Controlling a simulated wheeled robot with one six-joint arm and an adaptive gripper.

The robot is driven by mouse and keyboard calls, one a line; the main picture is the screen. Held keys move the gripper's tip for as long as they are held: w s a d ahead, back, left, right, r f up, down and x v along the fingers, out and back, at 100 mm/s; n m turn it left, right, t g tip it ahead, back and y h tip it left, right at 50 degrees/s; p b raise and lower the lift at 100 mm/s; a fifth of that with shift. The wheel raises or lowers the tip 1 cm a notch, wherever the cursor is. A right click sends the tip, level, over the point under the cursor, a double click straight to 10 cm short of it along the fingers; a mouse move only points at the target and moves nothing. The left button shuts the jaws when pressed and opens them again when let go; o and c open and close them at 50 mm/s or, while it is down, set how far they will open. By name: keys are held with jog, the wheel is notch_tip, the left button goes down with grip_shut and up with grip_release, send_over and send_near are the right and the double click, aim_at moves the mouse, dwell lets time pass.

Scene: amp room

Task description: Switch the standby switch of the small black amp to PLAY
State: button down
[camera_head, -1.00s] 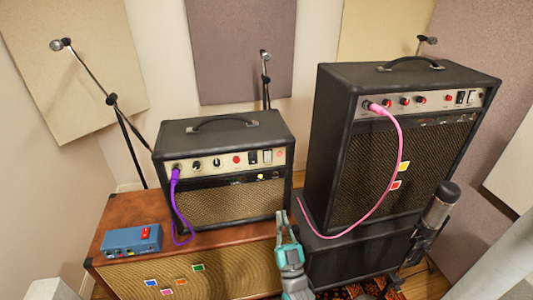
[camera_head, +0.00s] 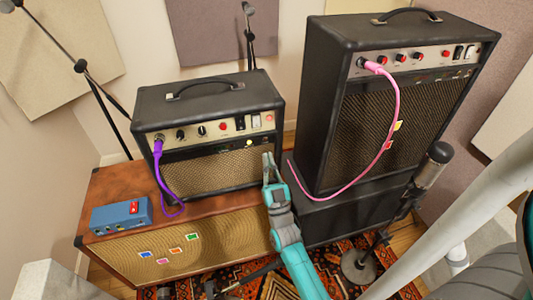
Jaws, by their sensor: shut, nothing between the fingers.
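The small black amp (camera_head: 208,138) stands on the brown cabinet at the left, with a purple cable plugged into its panel. Its cream control panel (camera_head: 212,130) carries knobs, a red lamp and, toward the right end, a dark switch (camera_head: 240,123) and a light switch (camera_head: 256,121). The labels and switch positions are too small to read. My gripper (camera_head: 268,158) is shut and empty. It appears just below the right end of the amp's panel, over the amp's right front edge in the picture. I cannot tell whether it touches the amp.
A taller black amp (camera_head: 398,95) with a pink cable stands on a black cabinet (camera_head: 350,222) at the right. A blue pedal (camera_head: 121,216) sits on the brown cabinet (camera_head: 110,180). A microphone (camera_head: 433,165) on a stand is at the right. A patterned rug (camera_head: 200,285) covers the floor.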

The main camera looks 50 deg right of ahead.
aim_at(259, 127)
jog(key=x, duration=0.6)
jog(key=f+x, duration=0.1)
jog(key=x, duration=0.2)
jog(key=shift+w+d+r, duration=0.15)
jog(key=shift+w+d, duration=0.3)
jog(key=shift+w, duration=0.15)
jog(key=shift+w+d, duration=0.45)
jog(key=shift+w, duration=0.25)
